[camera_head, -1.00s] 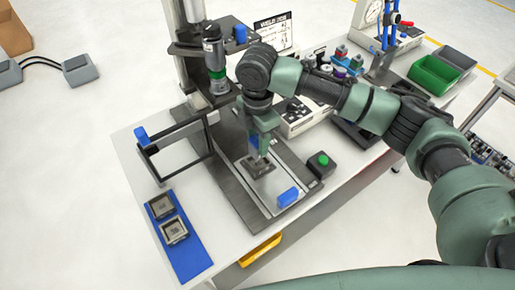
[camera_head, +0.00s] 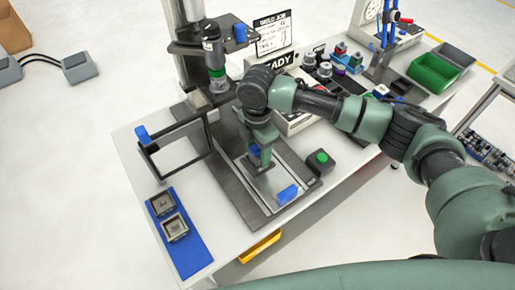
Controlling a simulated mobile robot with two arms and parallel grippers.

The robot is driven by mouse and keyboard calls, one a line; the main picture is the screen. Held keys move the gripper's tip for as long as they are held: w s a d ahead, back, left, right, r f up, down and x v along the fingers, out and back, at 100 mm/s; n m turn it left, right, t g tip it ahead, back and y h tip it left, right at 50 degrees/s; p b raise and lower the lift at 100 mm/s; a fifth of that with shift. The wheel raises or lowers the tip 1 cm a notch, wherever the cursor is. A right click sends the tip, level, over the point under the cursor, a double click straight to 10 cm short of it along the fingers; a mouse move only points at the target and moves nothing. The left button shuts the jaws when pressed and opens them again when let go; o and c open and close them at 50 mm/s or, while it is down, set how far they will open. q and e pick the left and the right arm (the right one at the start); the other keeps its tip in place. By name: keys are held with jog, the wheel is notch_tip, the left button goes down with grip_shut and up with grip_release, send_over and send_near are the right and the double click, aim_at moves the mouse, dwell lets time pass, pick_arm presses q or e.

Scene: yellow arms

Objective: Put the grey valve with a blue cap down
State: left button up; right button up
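My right gripper (camera_head: 262,158) points down over the grey plate of the fixture (camera_head: 240,190). A small blue patch (camera_head: 254,150) shows at its fingers. It may be the cap of the grey valve, but the valve body cannot be made out. A dark grey square block (camera_head: 265,180) lies on the plate just below the fingertips. Whether the fingers touch it or are closed on anything is too small to tell. My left gripper is not in view.
A blue mat (camera_head: 190,255) with two grey square parts is at the left front. A column tool (camera_head: 214,60) stands behind. Several small capped parts (camera_head: 340,50) stand at the back.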

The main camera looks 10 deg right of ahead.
notch_tip(320, 180, up, 12)
jog(key=b, duration=0.2)
jog(key=shift+r+b, duration=0.2)
jog(key=shift+b, duration=0.2)
jog(key=shift+f, duration=0.15)
dwell(0.4)
